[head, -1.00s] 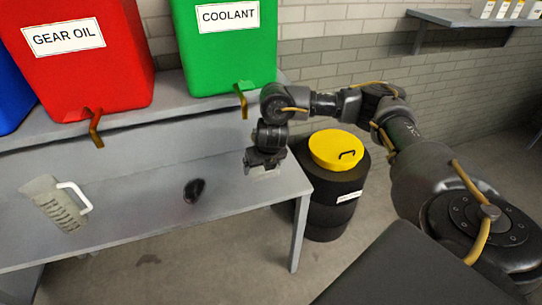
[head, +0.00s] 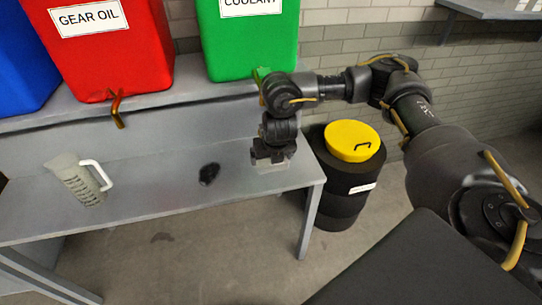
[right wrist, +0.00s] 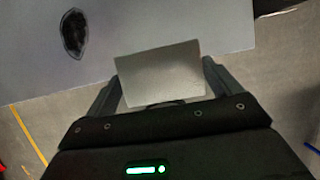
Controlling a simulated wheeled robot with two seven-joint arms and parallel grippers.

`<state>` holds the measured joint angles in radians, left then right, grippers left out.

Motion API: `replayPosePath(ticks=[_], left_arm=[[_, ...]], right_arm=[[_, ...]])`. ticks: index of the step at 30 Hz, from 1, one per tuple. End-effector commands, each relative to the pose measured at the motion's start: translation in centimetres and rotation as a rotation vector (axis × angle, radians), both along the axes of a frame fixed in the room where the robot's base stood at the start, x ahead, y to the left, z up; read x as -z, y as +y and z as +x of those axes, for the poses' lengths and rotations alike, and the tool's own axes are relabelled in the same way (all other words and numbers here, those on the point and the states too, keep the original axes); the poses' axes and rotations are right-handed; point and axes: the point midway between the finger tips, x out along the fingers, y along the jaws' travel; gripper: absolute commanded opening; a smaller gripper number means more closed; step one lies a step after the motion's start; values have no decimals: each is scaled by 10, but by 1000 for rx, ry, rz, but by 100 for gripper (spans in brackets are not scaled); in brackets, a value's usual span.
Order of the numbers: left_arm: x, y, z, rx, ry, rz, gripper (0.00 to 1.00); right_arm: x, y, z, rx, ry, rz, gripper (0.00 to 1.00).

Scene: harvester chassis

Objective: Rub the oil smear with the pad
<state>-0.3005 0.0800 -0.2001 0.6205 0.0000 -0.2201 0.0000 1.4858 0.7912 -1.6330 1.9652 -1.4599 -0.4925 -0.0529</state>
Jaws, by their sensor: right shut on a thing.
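The oil smear (head: 209,174) is a dark oval patch on the grey bench top. It also shows in the right wrist view (right wrist: 73,33), at the upper left. My right gripper (head: 272,162) is over the right end of the bench, to the right of the smear. It is shut on the pad, a pale grey rectangular block (right wrist: 160,72) between its fingers in the right wrist view. In the head view only a small pale part of the pad (head: 273,168) shows below the fingers. I cannot tell whether the pad touches the bench. My left gripper is not in view.
A clear measuring jug (head: 78,182) with a white handle stands on the bench's left part. Gear oil (head: 115,50) and coolant (head: 250,45) containers with taps stand on the raised shelf behind. A black drum (head: 345,185) with a yellow lid is right of the bench.

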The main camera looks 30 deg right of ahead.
Motion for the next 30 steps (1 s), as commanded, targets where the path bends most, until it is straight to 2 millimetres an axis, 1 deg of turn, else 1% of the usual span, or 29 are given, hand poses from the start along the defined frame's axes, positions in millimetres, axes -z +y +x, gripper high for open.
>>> replayPosePath(ticks=[2, 5, 8, 11, 14, 15, 17, 18, 20, 21, 24, 27, 30], left_arm=[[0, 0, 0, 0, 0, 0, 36], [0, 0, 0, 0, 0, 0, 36], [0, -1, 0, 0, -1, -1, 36], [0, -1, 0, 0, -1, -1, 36], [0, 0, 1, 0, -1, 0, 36], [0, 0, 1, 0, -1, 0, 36], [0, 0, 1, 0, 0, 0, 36], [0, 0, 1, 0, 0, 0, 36], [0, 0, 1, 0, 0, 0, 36], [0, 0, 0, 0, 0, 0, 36], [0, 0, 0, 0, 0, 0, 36], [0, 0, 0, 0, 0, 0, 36], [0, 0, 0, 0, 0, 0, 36]], right_arm=[[-4, 7, 0, 65, -6, -5, 72], [-9, 17, -4, 213, -7, -9, 72], [-14, 29, -10, 421, -9, -13, 72], [-21, 42, -18, 683, -9, -13, 72], [-31, 55, -29, 1000, -10, -8, 72], [-36, 60, -34, 1144, -10, -8, 72], [-45, 68, -42, 1373, -8, -3, 72], [-51, 73, -48, 1531, -5, -3, 72], [-61, 79, -56, 1763, -1, 0, 72], [-68, 83, -62, 1909, 2, 1, 72], [-84, 91, -75, 2226, 10, -2, 72], [-98, 96, -85, 2461, 13, -2, 72], [-107, 101, -92, 2624, 12, -3, 72]])
